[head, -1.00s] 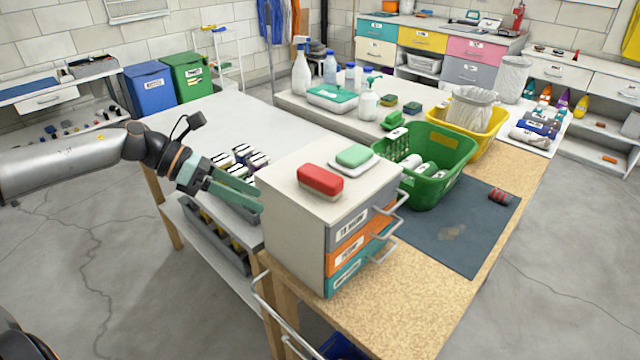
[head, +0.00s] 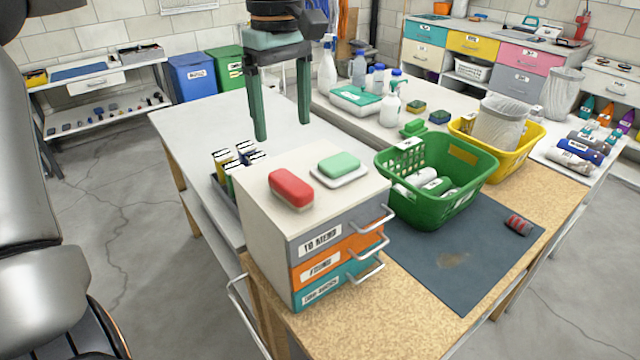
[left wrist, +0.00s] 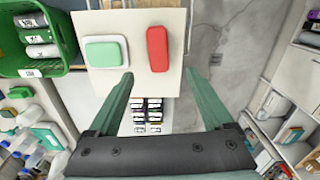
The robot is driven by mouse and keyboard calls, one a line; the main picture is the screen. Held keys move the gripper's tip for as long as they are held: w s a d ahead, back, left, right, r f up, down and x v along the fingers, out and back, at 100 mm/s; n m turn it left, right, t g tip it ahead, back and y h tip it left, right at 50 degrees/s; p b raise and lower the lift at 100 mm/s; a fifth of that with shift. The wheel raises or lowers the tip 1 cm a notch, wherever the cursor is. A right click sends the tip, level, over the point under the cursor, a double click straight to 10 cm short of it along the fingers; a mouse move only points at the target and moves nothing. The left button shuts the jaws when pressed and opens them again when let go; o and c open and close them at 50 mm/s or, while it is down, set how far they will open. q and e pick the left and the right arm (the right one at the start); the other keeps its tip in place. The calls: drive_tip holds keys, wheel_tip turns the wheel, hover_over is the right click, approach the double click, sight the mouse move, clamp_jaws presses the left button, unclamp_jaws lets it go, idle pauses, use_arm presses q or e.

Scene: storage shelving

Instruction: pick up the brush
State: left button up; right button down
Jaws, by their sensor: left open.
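A red block with rounded ends (head: 291,188), which I take to be the brush, lies on top of a small drawer cabinet (head: 262,206). My left gripper (head: 282,130) is open and empty, pointing down above the cabinet's far side. In the left wrist view its fingertips (left wrist: 160,73) are spread apart, with the red block beyond them. My right gripper is not in view.
A green basket (head: 437,205) with rolled items stands right of the cabinet. Several dark-and-white items (head: 236,160) stand in a tray behind the cabinet. A dark mat (head: 460,250) bears a small red-and-black object (head: 518,224). The white tabletop (head: 195,125) at left is mostly clear.

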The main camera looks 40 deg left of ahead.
use_arm(q)
hover_over(290, 181)
wheel_tip(290, 181, down, 7)
drive_tip(key=shift+a+r+b, duration=0.1)
drive_tip(key=shift+r+b, duration=0.1)
drive_tip(key=shift+b, duration=0.15)
drive_tip(key=shift+f, duration=2.9)
clamp_jaws()
